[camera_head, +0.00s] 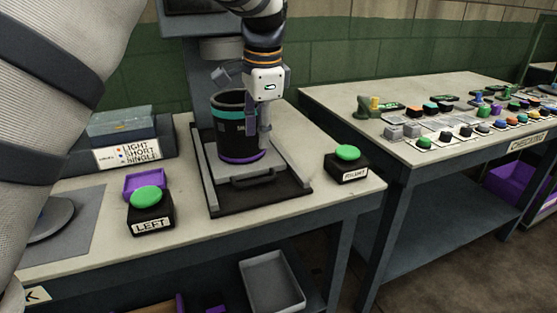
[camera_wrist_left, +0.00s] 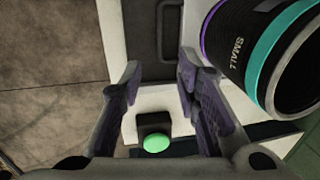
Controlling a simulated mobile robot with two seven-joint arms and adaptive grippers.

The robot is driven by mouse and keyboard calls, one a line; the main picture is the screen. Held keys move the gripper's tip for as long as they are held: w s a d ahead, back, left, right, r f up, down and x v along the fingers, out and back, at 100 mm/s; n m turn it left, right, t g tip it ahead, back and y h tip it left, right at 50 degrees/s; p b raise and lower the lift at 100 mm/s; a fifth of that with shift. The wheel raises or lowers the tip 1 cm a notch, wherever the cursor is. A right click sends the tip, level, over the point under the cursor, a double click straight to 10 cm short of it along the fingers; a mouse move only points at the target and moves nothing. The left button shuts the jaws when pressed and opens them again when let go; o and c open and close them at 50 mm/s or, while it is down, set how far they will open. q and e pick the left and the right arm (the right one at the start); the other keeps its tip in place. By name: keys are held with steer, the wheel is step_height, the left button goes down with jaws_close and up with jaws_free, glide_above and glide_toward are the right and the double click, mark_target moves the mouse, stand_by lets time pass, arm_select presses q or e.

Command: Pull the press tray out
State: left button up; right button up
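The press tray (camera_head: 283,177) is a grey plate with a dark bar handle (camera_head: 253,179) at its front, lying in a black base under the press. A black sleeve (camera_head: 232,115) with a teal and a purple band stands on the tray. It also shows in the left wrist view (camera_wrist_left: 238,50), marked SMALL. My left gripper (camera_head: 264,142) points down at the sleeve's right side, partly covering it, above the tray. In the left wrist view its fingers (camera_wrist_left: 160,85) are apart with nothing held between them. My right gripper is not in view.
A black box with a green button, labelled RIGHT (camera_head: 348,162), stands right of the tray. A similar LEFT button (camera_head: 149,210) stands to its left. A checking table (camera_head: 440,100) with many small parts is at the right. The front table strip is clear.

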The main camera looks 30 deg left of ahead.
mark_target(254, 181)
arm_select(q)
steer(key=a+f, duration=0.1)
steer(key=f, duration=0.3)
steer(key=a+f, duration=0.1)
steer(key=f, duration=0.7)
steer(key=shift+w+a+b, duration=0.25)
steer(key=shift+a+b, duration=0.05)
steer(key=shift+a, duration=0.1)
jaws_close()
